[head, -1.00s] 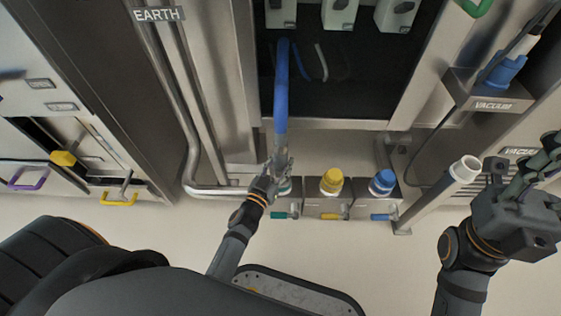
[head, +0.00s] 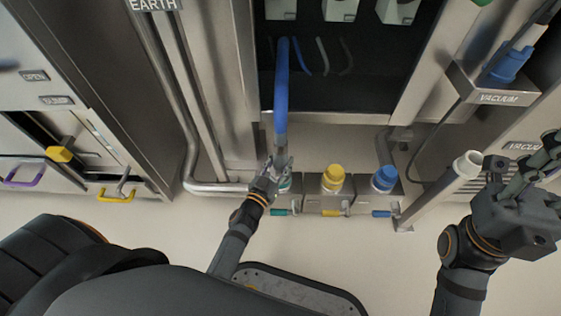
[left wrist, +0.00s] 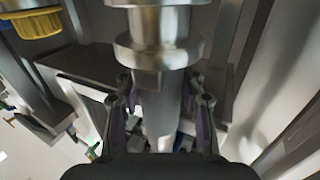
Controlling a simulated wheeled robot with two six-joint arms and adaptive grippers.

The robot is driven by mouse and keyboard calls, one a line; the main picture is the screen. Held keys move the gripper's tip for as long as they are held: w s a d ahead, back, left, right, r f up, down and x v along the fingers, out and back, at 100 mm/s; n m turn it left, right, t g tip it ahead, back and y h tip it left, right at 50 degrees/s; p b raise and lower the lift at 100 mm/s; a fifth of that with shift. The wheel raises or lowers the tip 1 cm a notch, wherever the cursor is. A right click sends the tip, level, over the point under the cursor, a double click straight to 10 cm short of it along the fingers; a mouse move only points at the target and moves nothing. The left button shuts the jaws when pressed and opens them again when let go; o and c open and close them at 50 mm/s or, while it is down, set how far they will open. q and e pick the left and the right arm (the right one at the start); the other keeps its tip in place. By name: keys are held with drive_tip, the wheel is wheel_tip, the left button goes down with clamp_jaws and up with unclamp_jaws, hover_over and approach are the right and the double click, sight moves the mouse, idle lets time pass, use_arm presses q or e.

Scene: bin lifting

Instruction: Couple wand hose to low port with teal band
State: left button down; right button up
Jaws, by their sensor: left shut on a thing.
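The blue wand hose (head: 281,95) hangs down from the dark cabinet opening and ends in a metal coupling. My left gripper (head: 275,168) is shut on this coupling. In the left wrist view the metal coupling (left wrist: 160,45) stands between my left fingers (left wrist: 160,108). The low port with the teal band (head: 286,186) is directly at my left gripper, mostly hidden behind it, with a teal handle (head: 279,212) below. I cannot tell whether coupling and port touch. My right gripper (head: 520,165) is at the far right, apart from the hose; its fingers look spread and empty.
A yellow-topped port (head: 333,175) and a blue-topped port (head: 384,178) stand to the right of the teal one. Metal pipes (head: 178,120) run at left. The pale floor in front is clear.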

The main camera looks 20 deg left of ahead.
use_arm(q)
drive_tip(key=shift+f, duration=0.1)
drive_tip(key=shift+f+b, duration=0.3)
drive_tip(key=shift+f, duration=0.1)
drive_tip(key=shift+f, duration=0.15)
drive_tip(key=shift+f, duration=0.35)
idle(0.8)
drive_tip(key=c, duration=0.7)
unclamp_jaws()
drive_tip(key=shift+f, duration=0.1)
drive_tip(key=s, duration=0.4)
drive_tip(key=s+a, duration=0.1)
drive_tip(key=s, duration=0.7)
drive_tip(key=shift+a, duration=0.4)
